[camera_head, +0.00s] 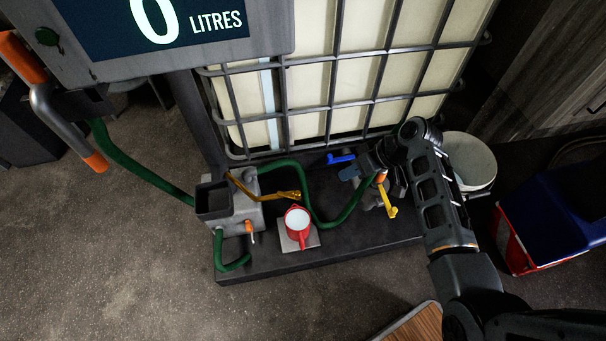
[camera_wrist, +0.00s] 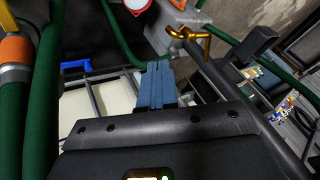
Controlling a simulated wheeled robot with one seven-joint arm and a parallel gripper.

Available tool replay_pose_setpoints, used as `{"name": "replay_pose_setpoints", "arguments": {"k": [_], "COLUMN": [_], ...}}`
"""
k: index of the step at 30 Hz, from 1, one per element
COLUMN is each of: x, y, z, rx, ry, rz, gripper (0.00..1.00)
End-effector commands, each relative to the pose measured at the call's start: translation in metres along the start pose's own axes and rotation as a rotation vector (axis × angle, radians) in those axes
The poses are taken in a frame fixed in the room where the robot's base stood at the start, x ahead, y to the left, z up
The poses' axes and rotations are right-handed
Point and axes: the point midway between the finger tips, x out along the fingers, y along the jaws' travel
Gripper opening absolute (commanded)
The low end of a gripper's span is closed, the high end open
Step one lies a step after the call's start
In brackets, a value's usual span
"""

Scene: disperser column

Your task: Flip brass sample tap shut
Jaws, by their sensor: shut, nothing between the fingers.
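The brass tap (camera_head: 265,189) is a bent, gold-coloured piece by the grey block (camera_head: 237,218) on the dark plinth. Its long arm reaches right toward the red jug (camera_head: 298,222). In the wrist view the brass piece (camera_wrist: 190,35) shows at upper right, with the jug (camera_wrist: 136,4) cut off at the top edge. My gripper (camera_head: 350,173) is to the right of the tap, near the front of the caged tank, and touches neither tap nor jug. In the wrist view my blue fingers (camera_wrist: 158,68) are together and empty.
A blue lever (camera_head: 340,159) and a yellow lever (camera_head: 388,197) lie close to my gripper. A green hose (camera_head: 335,217) loops between gripper and jug. The caged tank (camera_head: 335,75) stands behind. A white bucket (camera_head: 469,158) is at right. Open floor lies in front.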

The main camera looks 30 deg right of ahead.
Motion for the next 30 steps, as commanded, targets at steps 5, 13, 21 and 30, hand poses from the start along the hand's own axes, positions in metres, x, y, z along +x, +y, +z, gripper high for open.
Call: {"name": "replay_pose_setpoints", "arguments": {"k": [5, 13, 21, 30], "x": [-0.001, -0.001, 0.025, 0.085], "y": [0.001, 0.001, 0.001, 0.000], "z": [-0.005, -0.005, -0.005, -0.005], "rx": [-0.005, -0.005, -0.006, -0.006], "ry": [-0.004, -0.004, -0.006, -0.005], "rz": [-0.019, -0.018, -0.019, -0.018], "gripper": [0.00, 0.00, 0.00, 0.00]}}
